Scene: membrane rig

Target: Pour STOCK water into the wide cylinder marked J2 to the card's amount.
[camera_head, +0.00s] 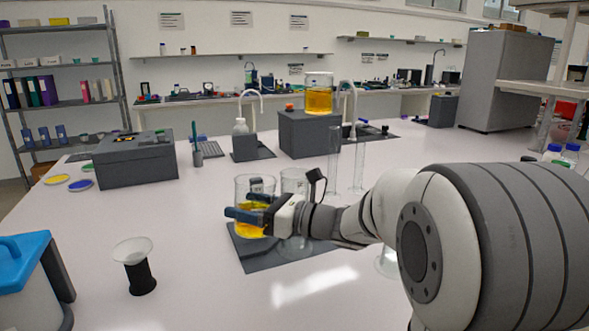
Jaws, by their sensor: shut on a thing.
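My gripper (249,206) reaches in from the right with blue fingertips, shut on a clear glass vessel (243,183) with yellow liquid in its lower part. This vessel is about upright over the left part of a dark mat; I cannot tell whether its base touches the mat. Just right of it stands another clear wide glass vessel (293,181), partly hidden by my gripper and looking empty. Two tall narrow clear cylinders (334,160) stand behind my wrist. I can read no J2 or STOCK mark, nor a card's amount.
The dark mat (262,259) lies on the pale bench. A grey block (308,135) behind bears a jar of amber liquid (319,97). A grey box (135,162) stands left, a white funnel on a black stand (138,272) front left, a blue-lidded container (22,265) at the left edge.

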